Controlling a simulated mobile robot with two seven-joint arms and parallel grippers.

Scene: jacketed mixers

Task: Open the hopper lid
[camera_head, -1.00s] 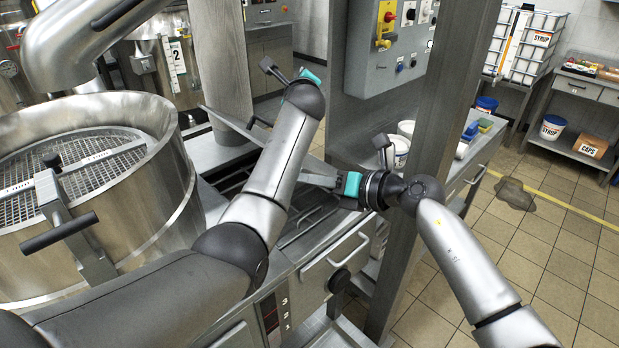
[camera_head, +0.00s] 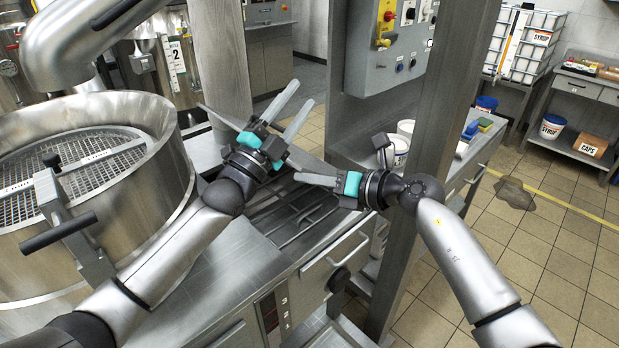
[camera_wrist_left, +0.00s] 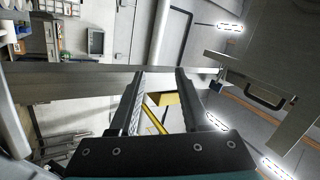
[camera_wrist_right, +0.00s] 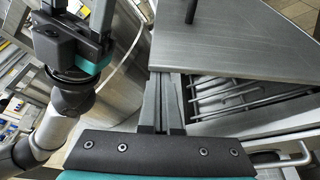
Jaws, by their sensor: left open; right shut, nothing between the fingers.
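A flat grey steel plate (camera_head: 312,161), which looks like the hopper lid, lies tilted over a dark bay with metal rods. Its left part is hidden behind my left gripper in the head view. In the right wrist view the plate (camera_wrist_right: 235,45) fills the upper right, with a dark upright post (camera_wrist_right: 190,10) on it. My left gripper (camera_head: 304,92) is open and empty, above the plate, its fingers pointing up and right. My right gripper (camera_head: 298,178) is shut and empty, its fingertips close to the plate's near edge; contact cannot be told.
A large steel drum (camera_head: 150,220) with a mesh top and a black-handled lever (camera_head: 60,232) stands at left. A steel post (camera_head: 425,130) rises beside my right arm. A control panel (camera_head: 390,40) is behind. White tubs (camera_head: 396,152) stand on the bench. Open tiled floor is at right.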

